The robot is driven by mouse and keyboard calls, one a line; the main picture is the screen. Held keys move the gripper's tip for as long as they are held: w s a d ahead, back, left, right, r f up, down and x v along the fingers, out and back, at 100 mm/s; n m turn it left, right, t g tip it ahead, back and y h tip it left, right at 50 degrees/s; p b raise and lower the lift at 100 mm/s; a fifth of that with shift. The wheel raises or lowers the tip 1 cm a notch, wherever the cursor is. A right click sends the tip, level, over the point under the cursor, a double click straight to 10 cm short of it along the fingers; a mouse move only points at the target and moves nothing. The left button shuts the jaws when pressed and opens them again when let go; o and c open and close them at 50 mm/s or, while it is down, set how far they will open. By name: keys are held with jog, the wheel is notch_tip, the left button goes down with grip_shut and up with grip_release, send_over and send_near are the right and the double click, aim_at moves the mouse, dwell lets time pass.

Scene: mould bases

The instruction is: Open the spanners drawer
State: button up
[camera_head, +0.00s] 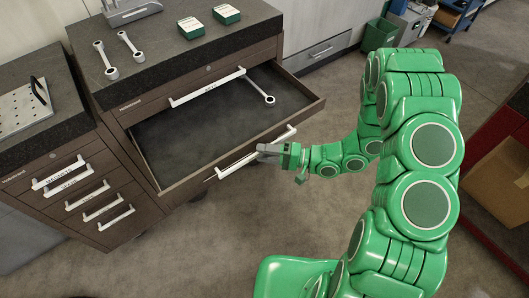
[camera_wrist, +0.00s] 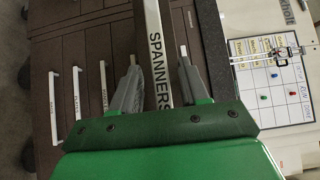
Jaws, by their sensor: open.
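The spanners drawer (camera_head: 205,133) is pulled well out of the dark brown cabinet, with its inside showing. One spanner (camera_head: 262,93) lies in it near the back right. Its white handle (camera_head: 232,165) runs along the drawer front. In the wrist view the handle (camera_wrist: 155,45), labelled SPANNERS, passes between my two grey fingers. My gripper (camera_head: 268,152) is at the handle's right half in the head view. In the wrist view my gripper (camera_wrist: 160,82) is open, with a finger on each side of the handle and gaps showing.
A closed drawer with a white handle (camera_head: 205,87) sits above the open one. Two spanners (camera_head: 105,60) (camera_head: 129,45) and two green-and-white boxes (camera_head: 191,27) (camera_head: 226,14) lie on the cabinet top. A lower drawer unit (camera_head: 75,185) stands at left. The floor in front is clear.

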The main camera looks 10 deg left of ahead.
jog(key=d, duration=0.7)
jog(key=shift+d, duration=0.15)
dwell(0.7)
